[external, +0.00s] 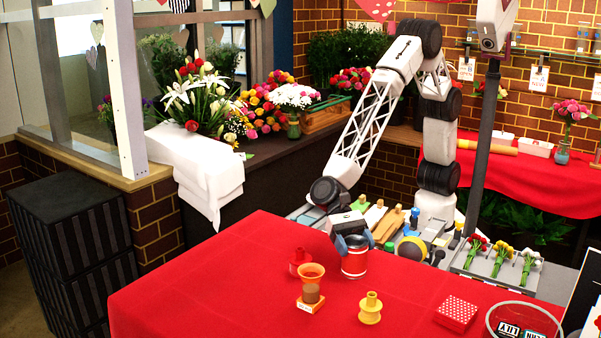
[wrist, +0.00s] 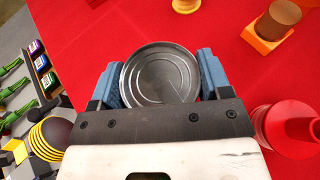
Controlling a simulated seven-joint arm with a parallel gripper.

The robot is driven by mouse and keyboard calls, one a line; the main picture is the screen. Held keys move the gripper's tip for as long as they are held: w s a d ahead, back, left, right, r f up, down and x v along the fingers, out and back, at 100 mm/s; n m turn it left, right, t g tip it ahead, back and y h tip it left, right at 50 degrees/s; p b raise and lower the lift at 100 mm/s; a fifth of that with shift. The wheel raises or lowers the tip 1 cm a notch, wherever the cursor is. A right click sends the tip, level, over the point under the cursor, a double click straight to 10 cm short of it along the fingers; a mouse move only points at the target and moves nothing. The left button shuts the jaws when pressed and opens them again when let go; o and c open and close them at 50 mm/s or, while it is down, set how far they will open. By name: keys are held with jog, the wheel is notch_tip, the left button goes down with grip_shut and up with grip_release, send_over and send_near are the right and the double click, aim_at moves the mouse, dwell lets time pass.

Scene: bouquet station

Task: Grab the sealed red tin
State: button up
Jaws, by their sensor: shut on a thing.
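The sealed red tin (external: 354,262) stands upright near the back edge of the red-covered table, with a pale band and a closed lid. In the wrist view the round grey metal lid of the tin (wrist: 161,76) fills the space between the fingers. My gripper (external: 352,243) comes down from above and behind. Its two blue-padded fingers (wrist: 160,84) are on either side of the tin and shut on it. The tin's lower side is hidden in the wrist view. I cannot tell whether its base touches the cloth.
A grey tray with small bouquets (external: 502,262) lies at the right. The cloth's left side is clear.

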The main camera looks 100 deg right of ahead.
jog(key=shift+r, duration=0.15)
jog(key=shift+r, duration=0.55)
jog(key=shift+s+d+r, duration=0.15)
jog(key=shift+r, duration=0.4)
jog(key=shift+s+d+r, duration=0.1)
jog(key=shift+d+r, duration=0.05)
jog(key=shift+r, duration=0.4)
jog(key=s+d+r, duration=0.1)
jog(key=s+d, duration=0.9)
jog(key=d, duration=0.1)
jog(key=shift+s+r, duration=0.2)
jog(key=shift+s, duration=0.1)
